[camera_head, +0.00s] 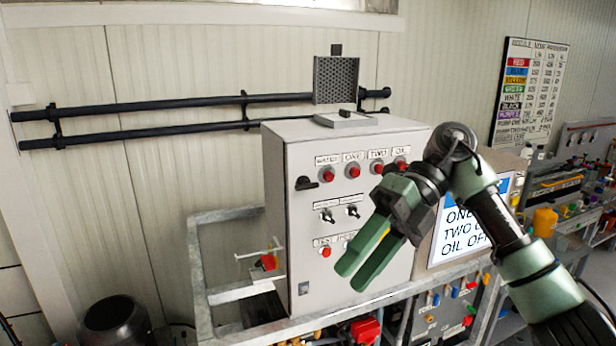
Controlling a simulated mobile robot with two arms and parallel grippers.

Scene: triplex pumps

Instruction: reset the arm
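My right arm comes in from the right edge, and its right gripper (353,278) hangs in front of the grey control box (300,190). Its two green fingers point down and left, side by side with a narrow gap between them. I see nothing held there. The fingers cover part of the box's lower front, including some of its lower buttons. Whether they touch the box cannot be told from this view. My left arm and gripper are not in view.
The box has red buttons (328,174) and toggle switches. It stands on a grey metal frame (235,213). A sign (465,225) is partly behind my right arm. Black pipes (150,108) run along the wall. A cluttered bench (570,190) is at right.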

